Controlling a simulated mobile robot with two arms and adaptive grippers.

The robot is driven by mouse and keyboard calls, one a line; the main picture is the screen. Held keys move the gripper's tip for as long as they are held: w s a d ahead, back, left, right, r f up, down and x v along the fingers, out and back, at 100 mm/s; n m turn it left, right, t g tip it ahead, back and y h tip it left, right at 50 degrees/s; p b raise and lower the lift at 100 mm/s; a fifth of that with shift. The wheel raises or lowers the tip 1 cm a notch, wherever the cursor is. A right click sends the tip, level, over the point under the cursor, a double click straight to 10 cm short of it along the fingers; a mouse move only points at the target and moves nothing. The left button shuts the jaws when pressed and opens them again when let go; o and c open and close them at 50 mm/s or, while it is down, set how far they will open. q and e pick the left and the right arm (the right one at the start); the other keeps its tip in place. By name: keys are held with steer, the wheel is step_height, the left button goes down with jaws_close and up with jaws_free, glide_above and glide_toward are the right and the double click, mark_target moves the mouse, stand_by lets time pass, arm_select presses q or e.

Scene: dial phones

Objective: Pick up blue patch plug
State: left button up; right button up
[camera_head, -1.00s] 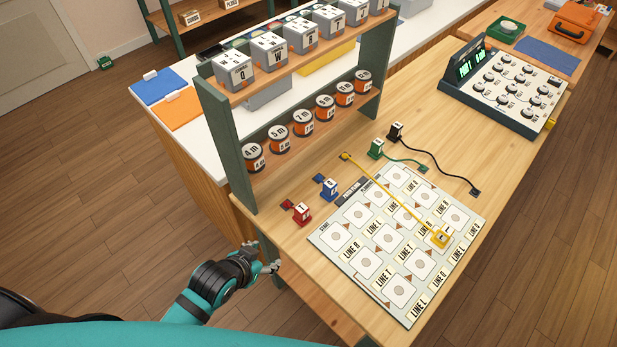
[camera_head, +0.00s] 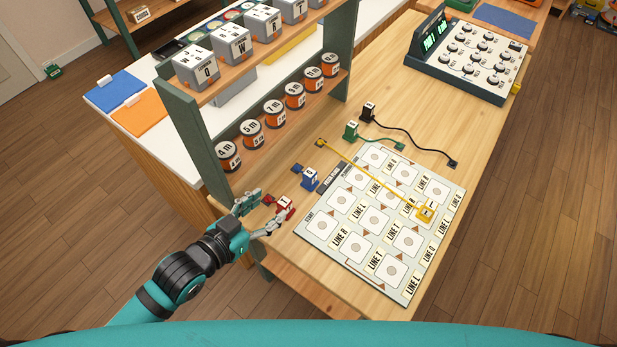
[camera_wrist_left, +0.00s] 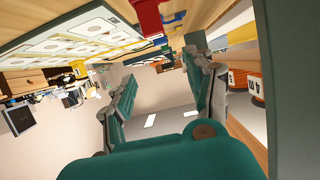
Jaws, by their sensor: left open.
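The blue patch plug (camera_head: 310,181) stands upright on the wooden table, at the upper left edge of the board (camera_head: 330,258), beside a small dark blue socket piece. The red plug (camera_head: 285,207) stands nearer me, to its left. My left gripper (camera_head: 267,212) is open and empty at the table's left edge, with its fingers near the red plug and apart from the blue one. In the left wrist view the open fingers (camera_wrist_left: 165,85) show, with the red plug (camera_wrist_left: 148,16) above them and a small blue shape that may be the blue plug. My right gripper is not in view.
A green shelf post (camera_head: 196,140) and shelf with labelled cans stand just left of the plugs. The yellow plug (camera_head: 426,213) lies on the board with its cord stretched across. Green (camera_head: 351,131) and black (camera_head: 368,112) plugs stand farther back.

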arm_select(q)
steer(key=p, duration=0.2)
glide_toward(308, 174)
steer(key=x, duration=0.5)
steer(key=shift+s+d, duration=0.1)
steer(key=shift+d, duration=0.1)
steer(key=shift+x, duration=0.8)
steer(key=x, duration=0.4)
steer(key=shift+a+p, duration=0.1)
steer(key=shift+p, duration=0.25)
steer(key=shift+c, duration=0.2)
jaws_close()
